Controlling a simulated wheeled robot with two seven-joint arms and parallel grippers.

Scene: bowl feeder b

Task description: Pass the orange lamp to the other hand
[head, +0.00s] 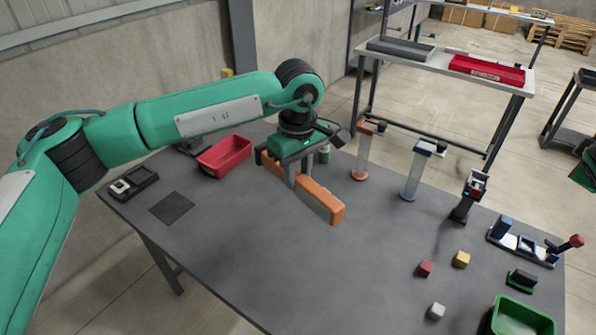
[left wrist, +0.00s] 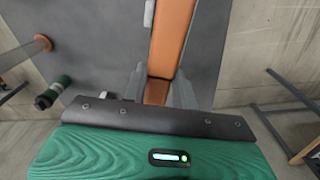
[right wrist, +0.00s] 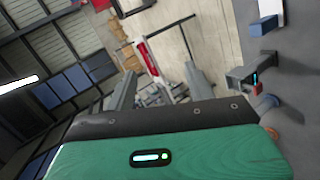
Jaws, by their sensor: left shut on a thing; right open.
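The orange lamp (head: 321,199) is a long orange bar, held above the grey table by my left gripper (head: 301,177). In the left wrist view the lamp (left wrist: 171,40) runs away between the two fingers of my left gripper (left wrist: 162,85), which is shut on it. In the head view one end of the lamp points to the lower right and the other end shows left of the gripper. My right gripper (right wrist: 160,88) is open and empty in the right wrist view. In the head view only a bit of green from the right arm shows at the right edge.
On the grey table (head: 300,265) stand a red bin (head: 224,155), clear tubes (head: 412,175), a dark device (head: 469,197) and a green bin (head: 520,318). Small red (head: 425,268), yellow (head: 461,259) and white (head: 436,312) blocks lie front right. The table's front middle is clear.

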